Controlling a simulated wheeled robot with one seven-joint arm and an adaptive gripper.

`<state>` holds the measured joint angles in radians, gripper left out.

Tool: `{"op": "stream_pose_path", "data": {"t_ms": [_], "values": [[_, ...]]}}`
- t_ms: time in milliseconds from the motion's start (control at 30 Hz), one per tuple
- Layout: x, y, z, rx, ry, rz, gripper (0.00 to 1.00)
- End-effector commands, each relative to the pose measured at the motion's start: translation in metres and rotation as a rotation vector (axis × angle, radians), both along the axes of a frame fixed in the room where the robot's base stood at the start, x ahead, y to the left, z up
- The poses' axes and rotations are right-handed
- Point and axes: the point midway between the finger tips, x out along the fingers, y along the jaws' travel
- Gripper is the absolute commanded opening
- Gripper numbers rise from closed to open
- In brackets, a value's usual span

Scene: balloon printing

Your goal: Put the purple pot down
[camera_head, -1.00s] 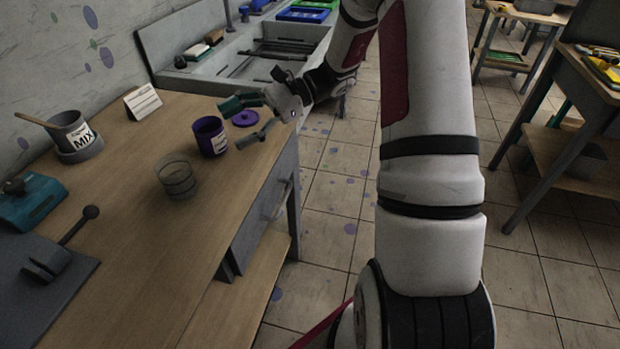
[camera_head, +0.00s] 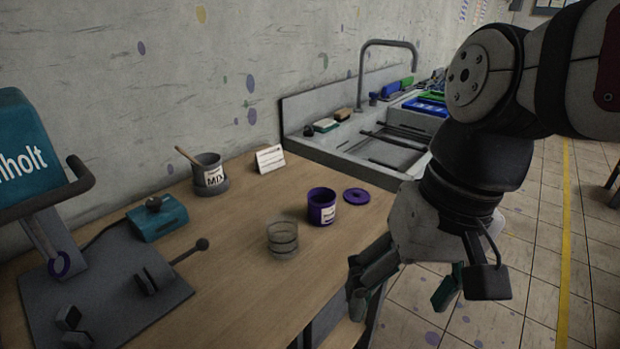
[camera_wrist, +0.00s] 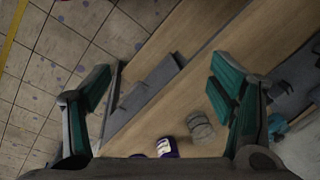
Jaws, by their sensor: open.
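The purple pot (camera_head: 321,207), with a white label, stands upright on the wooden workbench (camera_head: 240,270) near its right edge. Its top is open. It also shows in the wrist view (camera_wrist: 167,147), partly cut off behind my gripper's body. My gripper (camera_head: 405,300) is open and empty, to the right of the pot and apart from it, beyond the bench edge. In the wrist view my two fingers (camera_wrist: 160,95) are spread wide with nothing between them held. A purple lid (camera_head: 357,196) lies flat on the bench behind and right of the pot.
A clear ringed beaker (camera_head: 282,241) stands front left of the pot. A grey MIX pot (camera_head: 210,176) with a stick, a white card (camera_head: 270,159) and a grey press (camera_head: 110,290) are further left. A sink (camera_head: 390,150) lies behind. Tiled floor is free at right.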

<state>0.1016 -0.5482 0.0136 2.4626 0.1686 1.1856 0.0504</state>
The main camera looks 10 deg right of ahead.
Motion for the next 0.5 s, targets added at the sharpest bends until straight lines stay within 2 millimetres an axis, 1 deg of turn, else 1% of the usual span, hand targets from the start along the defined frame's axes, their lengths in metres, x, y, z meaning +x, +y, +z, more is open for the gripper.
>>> {"op": "stream_pose_path", "data": {"t_ms": [33,100,200,333,500], "values": [[-0.009,-0.004,0.000,-0.037,-0.043,0.043,0.77],[-0.017,-0.010,0.000,-0.083,-0.089,0.094,0.77],[-0.025,-0.017,-0.001,-0.130,-0.135,0.146,0.77],[-0.029,-0.021,-0.002,-0.160,-0.163,0.177,0.77],[-0.030,-0.022,-0.002,-0.165,-0.167,0.181,0.77]]}}
